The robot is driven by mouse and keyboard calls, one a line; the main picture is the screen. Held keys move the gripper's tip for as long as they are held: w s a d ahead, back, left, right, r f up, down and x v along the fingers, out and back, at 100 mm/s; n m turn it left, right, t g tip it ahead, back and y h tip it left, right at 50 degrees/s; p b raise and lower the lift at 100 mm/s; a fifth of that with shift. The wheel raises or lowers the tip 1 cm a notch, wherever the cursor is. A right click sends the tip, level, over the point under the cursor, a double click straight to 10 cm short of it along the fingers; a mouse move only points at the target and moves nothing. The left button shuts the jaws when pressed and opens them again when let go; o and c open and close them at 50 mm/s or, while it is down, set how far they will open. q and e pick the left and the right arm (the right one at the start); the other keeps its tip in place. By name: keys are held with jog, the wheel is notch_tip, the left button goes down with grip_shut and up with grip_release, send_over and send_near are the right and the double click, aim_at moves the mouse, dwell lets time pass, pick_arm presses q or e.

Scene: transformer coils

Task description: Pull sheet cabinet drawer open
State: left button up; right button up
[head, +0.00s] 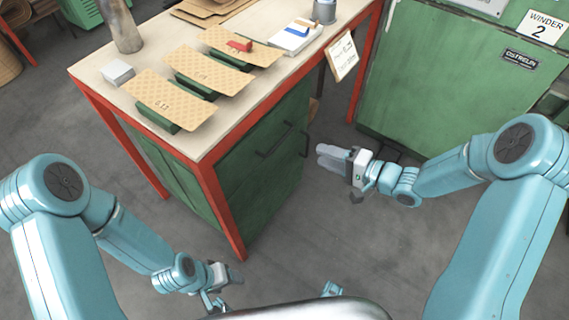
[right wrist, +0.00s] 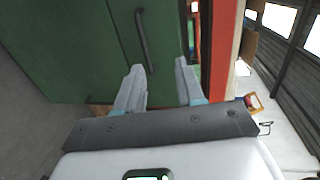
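The sheet cabinet (head: 262,185) is a green cabinet under a red-framed workbench. Its front bears a dark bar handle (head: 273,140), and the drawer looks closed. In the right wrist view, a dark bar handle (right wrist: 146,40) shows on the green front (right wrist: 85,50), beyond the fingertips. My right gripper (head: 322,156) is just right of the cabinet front in the head view. In the right wrist view its two fingers (right wrist: 158,72) are apart with nothing between them. My left gripper (head: 238,275) is low, near the bench's front leg, and its finger gap is unclear.
The bench top (head: 125,62) carries several patterned tan sheets (head: 205,70) on green blocks, a white block (head: 117,72) and a metal cup (head: 324,11). A green machine (head: 450,80) labelled Winder 2 stands at the right. Grey floor (head: 300,230) is clear between the arms.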

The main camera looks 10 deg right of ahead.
notch_tip(320, 180, down, 4)
jog(key=d+r+b, duration=0.1)
jog(key=d+b, duration=0.1)
pick_arm(q)
notch_tip(320, 180, down, 8)
jog(key=b, duration=0.4)
pick_arm(e)
jog(key=x, duration=1.6)
jog(key=shift+w+d+f+h, duration=0.25)
jog(key=shift+w+f+h, duration=0.1)
jog(key=shift+f+h, duration=0.1)
pick_arm(q)
jog(key=shift+r, duration=0.1)
pick_arm(e)
grip_shut()
